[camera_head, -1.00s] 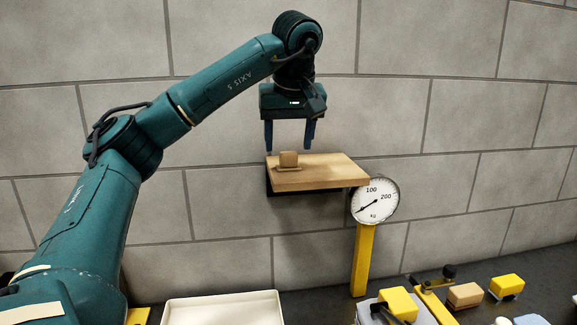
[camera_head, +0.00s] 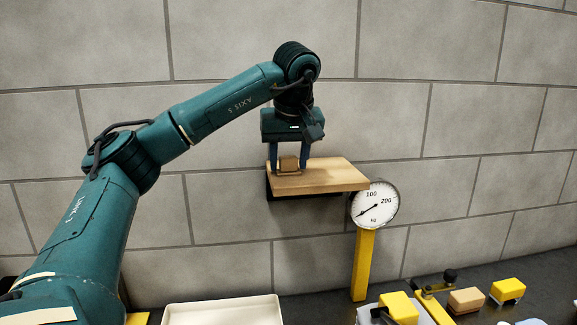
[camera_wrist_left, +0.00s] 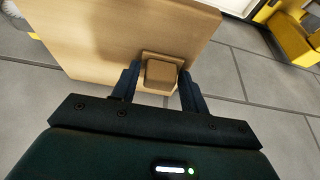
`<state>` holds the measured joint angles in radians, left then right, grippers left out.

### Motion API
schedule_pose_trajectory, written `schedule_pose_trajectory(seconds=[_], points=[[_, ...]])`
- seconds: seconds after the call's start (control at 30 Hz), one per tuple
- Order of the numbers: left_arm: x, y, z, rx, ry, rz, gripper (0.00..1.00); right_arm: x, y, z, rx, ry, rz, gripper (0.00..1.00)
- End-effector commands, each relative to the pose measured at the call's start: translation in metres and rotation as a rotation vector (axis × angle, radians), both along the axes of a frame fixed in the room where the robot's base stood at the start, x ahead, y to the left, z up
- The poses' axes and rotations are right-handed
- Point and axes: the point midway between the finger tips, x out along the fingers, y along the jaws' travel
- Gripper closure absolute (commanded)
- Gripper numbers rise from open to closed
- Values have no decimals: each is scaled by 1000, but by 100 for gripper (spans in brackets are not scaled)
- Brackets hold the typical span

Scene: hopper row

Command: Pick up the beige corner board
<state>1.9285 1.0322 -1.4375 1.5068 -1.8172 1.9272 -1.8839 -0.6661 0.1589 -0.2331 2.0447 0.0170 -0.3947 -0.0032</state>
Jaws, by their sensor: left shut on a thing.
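The beige corner board (camera_head: 289,165), a small blocky piece on a thin flat base, is on the wooden wall shelf (camera_head: 325,178). My left gripper (camera_head: 289,170) points straight down over the shelf, with one finger on each side of the piece. It is shut on the piece. In the left wrist view the corner board (camera_wrist_left: 160,74) sits between the two fingertips (camera_wrist_left: 158,80), near the edge of the shelf (camera_wrist_left: 110,40). I cannot tell whether its base still touches the shelf. My right gripper is not in view.
A round dial scale (camera_head: 374,205) on a yellow post (camera_head: 362,265) stands just right of the shelf. A white tray (camera_head: 222,311) is below on the dark counter. Yellow blocks (camera_head: 508,289) and a tan block (camera_head: 466,300) are at the lower right. The grey block wall is close behind.

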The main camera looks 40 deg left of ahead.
Motion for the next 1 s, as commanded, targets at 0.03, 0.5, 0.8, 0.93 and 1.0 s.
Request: schedule_pose_trajectory(seconds=[0.03, 0.5, 0.8, 0.93, 1.0], points=[[0, 0, 0, -1, -1, 0, 77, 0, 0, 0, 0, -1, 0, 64], [1, -1, 53, 0, -5, 0, 77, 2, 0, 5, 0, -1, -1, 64], [0, 0, 98, 0, -2, -2, 77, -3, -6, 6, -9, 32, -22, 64], [0, 0, 101, 0, 0, 0, 77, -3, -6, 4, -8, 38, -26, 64], [0, 0, 101, 0, 0, -1, 77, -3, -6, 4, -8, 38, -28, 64]])
